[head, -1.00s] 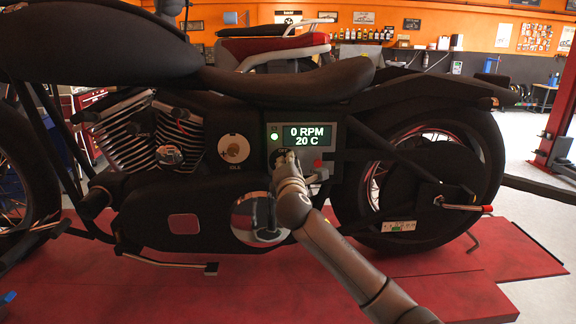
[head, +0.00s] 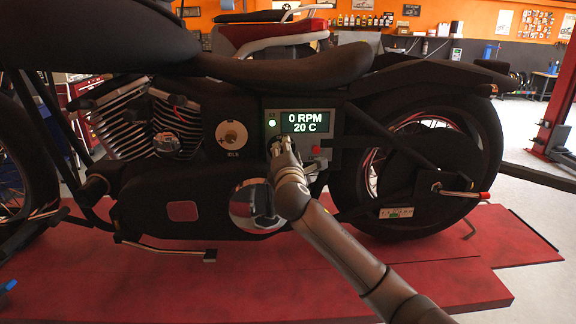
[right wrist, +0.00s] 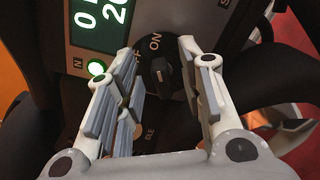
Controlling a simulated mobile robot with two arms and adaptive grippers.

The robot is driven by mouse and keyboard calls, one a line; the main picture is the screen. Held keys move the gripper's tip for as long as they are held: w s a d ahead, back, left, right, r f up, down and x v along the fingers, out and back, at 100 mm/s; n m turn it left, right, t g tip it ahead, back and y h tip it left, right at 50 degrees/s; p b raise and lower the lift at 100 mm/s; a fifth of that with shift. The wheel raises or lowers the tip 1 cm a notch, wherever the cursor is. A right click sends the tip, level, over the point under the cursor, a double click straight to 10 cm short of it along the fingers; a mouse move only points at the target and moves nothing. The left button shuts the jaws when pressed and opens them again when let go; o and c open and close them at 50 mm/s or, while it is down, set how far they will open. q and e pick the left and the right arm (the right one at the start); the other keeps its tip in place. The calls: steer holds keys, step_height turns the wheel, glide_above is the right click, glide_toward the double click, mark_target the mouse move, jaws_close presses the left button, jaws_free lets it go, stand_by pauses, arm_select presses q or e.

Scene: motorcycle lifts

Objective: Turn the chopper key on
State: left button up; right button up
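The chopper key (right wrist: 160,76) is a dark knob with a raised grip, between the fingers in the right wrist view. ON is printed beside it, with a partly covered OFF label nearby. I cannot tell for sure which label it points to. My right gripper (right wrist: 158,62) is open, one finger on each side of the key, and no clear contact shows. In the head view my right gripper (head: 283,146) is at the panel below the display (head: 306,122) and hides the key. The display reads 0 RPM and 20 C. My left gripper is not in view.
A green light (head: 272,124) glows left of the display. An IDLE dial (head: 231,135) is to its left, and a red button (head: 316,150) is at lower right. The chopper stands on a red lift platform (head: 330,285). Open floor is at right.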

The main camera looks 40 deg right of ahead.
steer(key=v, duration=1)
steer(key=shift+s+a, duration=0.25)
steer(key=shift+f, duration=0.15)
